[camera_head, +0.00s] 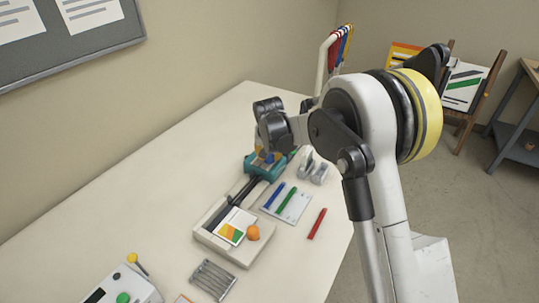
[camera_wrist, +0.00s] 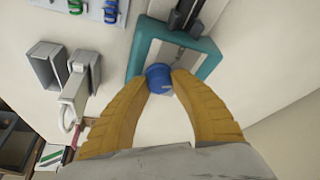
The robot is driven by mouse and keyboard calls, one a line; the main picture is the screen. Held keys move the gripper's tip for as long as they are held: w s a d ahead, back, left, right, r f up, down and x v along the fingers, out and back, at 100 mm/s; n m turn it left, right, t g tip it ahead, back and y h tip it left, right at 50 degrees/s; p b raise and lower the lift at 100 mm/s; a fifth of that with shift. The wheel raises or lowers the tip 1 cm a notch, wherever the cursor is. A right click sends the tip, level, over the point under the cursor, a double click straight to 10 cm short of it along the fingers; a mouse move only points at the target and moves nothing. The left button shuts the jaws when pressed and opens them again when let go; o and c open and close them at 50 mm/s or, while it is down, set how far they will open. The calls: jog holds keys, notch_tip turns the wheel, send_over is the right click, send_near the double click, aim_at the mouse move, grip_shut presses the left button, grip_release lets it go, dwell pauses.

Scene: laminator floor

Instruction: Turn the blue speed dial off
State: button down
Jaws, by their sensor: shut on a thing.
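The blue speed dial (camera_wrist: 159,78) is a round blue knob, seen in the wrist view between the tips of my gripper (camera_wrist: 162,84). Both tan fingers touch its sides and are shut on it. The dial sits at the edge of a teal-framed device (camera_wrist: 206,65). In the head view, the teal device (camera_head: 251,165) stands far along the white table, and my wrist is above it. The dial's pointer is too small to read.
A cream laminator-like machine (camera_head: 213,240) with a coloured sheet and an orange knob (camera_head: 253,233) stands nearer. A tray with blue and green items (camera_head: 299,209), a red marker (camera_head: 317,224) and grey holders (camera_head: 318,174) lie to the right. A wall stands to the left.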

jog(key=n+y, duration=0.1)
jog(key=n, duration=0.3)
jog(key=shift+y, duration=0.4)
jog(key=shift+n+g+y+p, duration=0.4)
jog(key=shift+n+g+y, duration=0.1)
jog(key=shift+n, duration=1.2)
jog(key=shift+f, duration=0.1)
jog(key=c, duration=1.1)
grip_release()
jog(key=shift+o, duration=0.2)
jog(key=v, duration=1.2)
